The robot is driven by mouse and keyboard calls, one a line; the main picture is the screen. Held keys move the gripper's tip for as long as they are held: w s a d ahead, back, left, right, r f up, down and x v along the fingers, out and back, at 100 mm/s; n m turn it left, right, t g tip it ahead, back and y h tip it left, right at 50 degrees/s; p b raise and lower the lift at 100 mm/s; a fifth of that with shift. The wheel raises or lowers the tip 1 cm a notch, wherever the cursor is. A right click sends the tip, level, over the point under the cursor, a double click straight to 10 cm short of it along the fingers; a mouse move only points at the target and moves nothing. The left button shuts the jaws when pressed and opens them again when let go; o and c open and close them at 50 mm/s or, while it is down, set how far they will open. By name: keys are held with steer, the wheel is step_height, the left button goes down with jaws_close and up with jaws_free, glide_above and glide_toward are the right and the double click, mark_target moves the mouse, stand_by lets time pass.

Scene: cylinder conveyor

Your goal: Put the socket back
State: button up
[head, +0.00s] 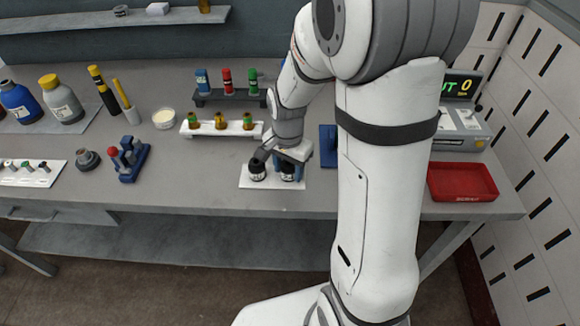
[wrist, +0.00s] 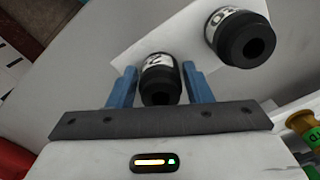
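A black socket with a white label band (wrist: 159,80) is between the two blue fingers of my gripper (wrist: 160,85) in the wrist view. The fingers are apart, one on each side of it, very close to its sides. I cannot tell whether they press on it. A second, larger-looking black socket (wrist: 240,38) is to the upper right, outside the fingers. Both are at a white sheet (wrist: 135,45). In the head view, my gripper (head: 279,168) is low over the white sheet (head: 272,184), with a black socket (head: 257,171) beside the fingers.
A white rack with several amber vials (head: 221,127) stands just behind my gripper. A dark rack with coloured bottles (head: 228,92) is farther back. A blue stand (head: 130,160) is to the left, a red tray (head: 462,182) to the right. The bench front edge is close.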

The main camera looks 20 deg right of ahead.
steer(key=shift+o, duration=0.7)
steer(key=shift+r, duration=0.1)
steer(key=shift+r, duration=0.2)
step_height(320, 180, up, 11)
steer(key=s+r+n+t, duration=0.3)
steer(key=s+n, duration=0.6)
steer(key=s, duration=0.5)
steer(key=shift+d+n, duration=0.3)
steer(key=shift+d, duration=0.1)
steer(key=shift+r, duration=0.1)
